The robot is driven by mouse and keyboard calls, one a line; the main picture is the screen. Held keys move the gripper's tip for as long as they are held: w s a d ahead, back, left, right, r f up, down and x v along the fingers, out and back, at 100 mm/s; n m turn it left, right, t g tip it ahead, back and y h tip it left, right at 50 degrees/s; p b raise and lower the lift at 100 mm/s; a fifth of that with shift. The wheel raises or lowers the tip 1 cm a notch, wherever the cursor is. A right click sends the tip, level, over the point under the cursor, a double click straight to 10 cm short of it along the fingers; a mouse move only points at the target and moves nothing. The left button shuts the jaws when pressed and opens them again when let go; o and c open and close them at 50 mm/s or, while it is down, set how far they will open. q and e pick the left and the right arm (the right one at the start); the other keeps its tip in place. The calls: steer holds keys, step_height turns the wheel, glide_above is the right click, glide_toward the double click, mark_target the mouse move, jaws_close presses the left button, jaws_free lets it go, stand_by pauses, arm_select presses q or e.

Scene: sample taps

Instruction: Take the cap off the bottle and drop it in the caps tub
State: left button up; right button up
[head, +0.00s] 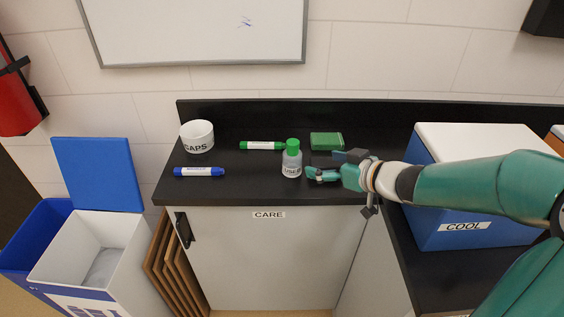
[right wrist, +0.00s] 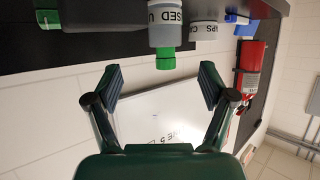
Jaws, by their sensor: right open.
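The clear grey bottle (head: 291,168), with a label reading USED, stands upright on the black counter with its green cap (head: 292,145) on. In the right wrist view the bottle (right wrist: 165,32) appears upside down, its green cap (right wrist: 165,58) beyond and roughly between the fingertips. My right gripper (head: 316,174) is just right of the bottle; its fingers (right wrist: 160,82) are spread wide with nothing between them. The white caps tub (head: 197,137) stands at the counter's back left; it also shows in the right wrist view (right wrist: 205,31). My left gripper is not in view.
A green marker (head: 262,145) lies left of the bottle, a blue marker (head: 198,171) in front of the tub. A green box (head: 326,141) lies behind my gripper. A blue cooler (head: 465,226) with white lid stands right. The counter between tub and bottle is mostly clear.

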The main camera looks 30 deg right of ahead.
mark_target(297, 156)
steer(key=shift+w+f, duration=0.15)
steer(key=shift+w, duration=0.25)
steer(key=b+x, duration=0.1)
steer(key=x, duration=0.4)
steer(key=shift+w+a, duration=0.25)
steer(key=x, duration=0.1)
steer(key=b+x, duration=0.1)
steer(key=x, duration=0.1)
steer(key=shift+w+a, duration=0.3)
steer(key=shift+w, duration=0.05)
steer(key=shift+w+f, duration=0.25)
steer(key=shift+w, duration=0.3)
steer(key=c, duration=1.3)
steer(key=shift+r, duration=0.1)
steer(key=shift+r, duration=0.1)
step_height(297, 156, up, 20)
steer(key=p, duration=1.3)
